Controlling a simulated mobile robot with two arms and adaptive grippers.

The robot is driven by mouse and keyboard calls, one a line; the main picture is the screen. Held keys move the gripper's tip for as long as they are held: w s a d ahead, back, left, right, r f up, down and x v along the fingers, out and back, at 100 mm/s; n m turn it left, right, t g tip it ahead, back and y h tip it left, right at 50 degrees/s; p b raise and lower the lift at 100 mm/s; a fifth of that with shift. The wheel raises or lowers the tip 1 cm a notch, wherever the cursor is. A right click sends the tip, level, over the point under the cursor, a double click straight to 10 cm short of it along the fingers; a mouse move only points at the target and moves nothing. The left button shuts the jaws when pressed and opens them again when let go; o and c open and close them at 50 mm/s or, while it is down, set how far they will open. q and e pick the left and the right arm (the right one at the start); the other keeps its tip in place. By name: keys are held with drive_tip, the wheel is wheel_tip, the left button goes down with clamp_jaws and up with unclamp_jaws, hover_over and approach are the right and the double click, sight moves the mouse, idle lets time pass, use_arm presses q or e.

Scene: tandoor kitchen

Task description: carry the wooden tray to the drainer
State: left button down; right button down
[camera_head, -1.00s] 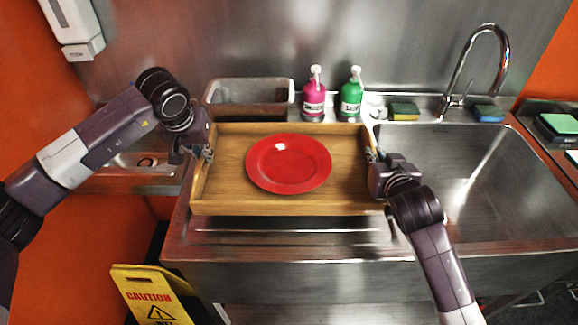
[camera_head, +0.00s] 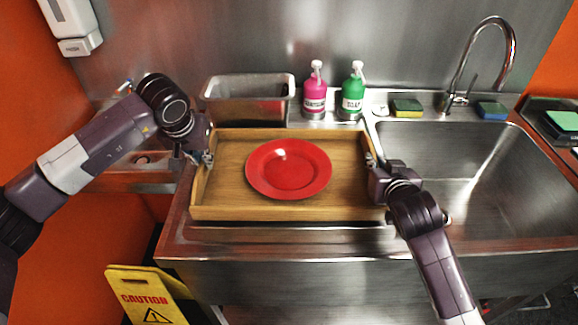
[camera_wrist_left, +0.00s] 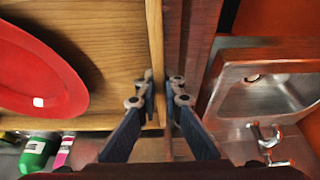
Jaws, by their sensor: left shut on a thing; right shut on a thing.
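The wooden tray (camera_head: 230,205) is level over the ribbed steel drainer (camera_head: 280,235), left of the sink basin. I cannot tell whether it touches the drainer. A red plate (camera_head: 288,169) lies on the tray; it also shows in the left wrist view (camera_wrist_left: 35,75). My left gripper (camera_head: 207,158) is shut on the tray's left wall, which shows between its fingers in the left wrist view (camera_wrist_left: 160,95). My right gripper (camera_head: 371,160) is shut on the tray's right wall; its fingertips are small and partly hidden.
A metal bin (camera_head: 248,105), a pink bottle (camera_head: 315,92) and a green bottle (camera_head: 352,92) stand behind the tray. The sink basin (camera_head: 475,180) with a tall faucet (camera_head: 485,60) is at right. Sponges (camera_head: 407,107) lie on the back ledge. A yellow caution sign (camera_head: 148,298) stands at front left.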

use_arm(q)
drive_tip(key=shift+f+b, duration=0.6)
use_arm(e)
drive_tip(key=shift+d+f, duration=0.1)
drive_tip(key=shift+f, duration=0.45)
use_arm(q)
drive_tip(key=c, duration=2.1)
unclamp_jaws()
drive_tip(key=shift+s, duration=0.15)
use_arm(e)
drive_tip(key=c, duration=2.1)
unclamp_jaws()
drive_tip(key=shift+s, duration=0.1)
use_arm(q)
drive_tip(key=shift+r, duration=0.15)
drive_tip(key=shift+r, duration=0.3)
drive_tip(key=v, duration=1.1)
drive_tip(key=shift+s, duration=0.15)
use_arm(e)
drive_tip(key=shift+s+r, duration=0.15)
drive_tip(key=shift+s, duration=0.25)
drive_tip(key=v, duration=1.1)
drive_tip(key=shift+s, duration=0.1)
